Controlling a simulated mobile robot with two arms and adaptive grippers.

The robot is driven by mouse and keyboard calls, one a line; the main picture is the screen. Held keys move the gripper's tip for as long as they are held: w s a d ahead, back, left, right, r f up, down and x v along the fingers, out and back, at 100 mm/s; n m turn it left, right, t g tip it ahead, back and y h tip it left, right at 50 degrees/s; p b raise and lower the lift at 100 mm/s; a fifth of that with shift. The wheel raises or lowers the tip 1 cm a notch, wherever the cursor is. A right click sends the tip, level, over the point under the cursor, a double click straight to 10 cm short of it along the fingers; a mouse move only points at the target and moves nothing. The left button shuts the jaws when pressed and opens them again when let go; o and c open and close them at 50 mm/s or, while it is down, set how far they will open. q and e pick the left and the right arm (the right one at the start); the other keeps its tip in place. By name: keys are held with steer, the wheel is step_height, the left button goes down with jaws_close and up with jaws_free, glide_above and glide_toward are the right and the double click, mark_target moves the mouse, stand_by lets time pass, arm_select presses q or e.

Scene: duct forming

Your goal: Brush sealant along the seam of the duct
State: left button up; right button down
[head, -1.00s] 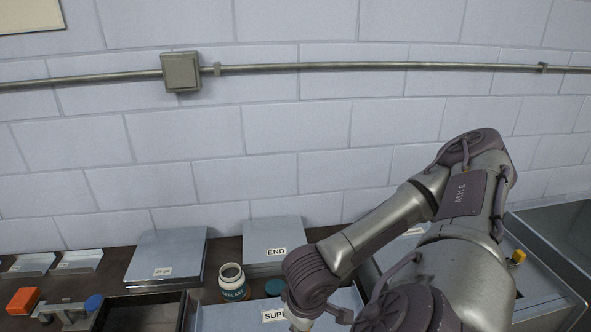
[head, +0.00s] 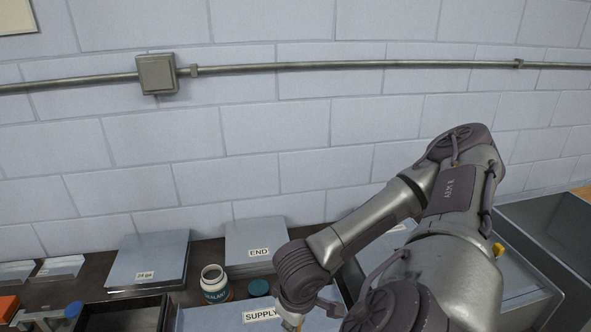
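An open sealant jar (head: 216,294) with a white rim and teal label stands upright on the bench, left of my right arm. A round teal lid (head: 259,288) lies beside it. A grey sheet-metal piece labelled SUPPLY (head: 215,320) is at the bottom edge, cut off by the frame; I cannot make out a duct seam. My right arm reaches in from the lower right, its wrist over the SUPPLY piece. Only the top of the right gripper (head: 293,321) shows, near a small pale piece; its fingertips are out of frame. My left gripper is not in view.
A plate stack labelled END (head: 255,235) and another stack (head: 150,258) stand behind the jar. A dark open tray (head: 122,314) is at front left, near an orange block (head: 8,306). A grey bin (head: 550,235) is at right. A block wall with a conduit (head: 350,64) closes the back.

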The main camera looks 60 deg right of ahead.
steer(key=shift+w, duration=0.15)
steer(key=shift+s+d+f, duration=0.1)
steer(key=shift+s+d, duration=0.7)
steer(key=shift+s, duration=0.3)
steer(key=shift+s+d, duration=1.05)
steer(key=shift+s, duration=0.2)
steer(key=shift+d, duration=0.1)
steer(key=shift+s+d+f, duration=0.1)
steer(key=shift+s+d, duration=0.3)
steer(key=shift+s, duration=0.15)
steer(key=shift+s+d+f, duration=0.1)
steer(key=shift+s+d, duration=0.25)
steer(key=shift+s, duration=0.2)
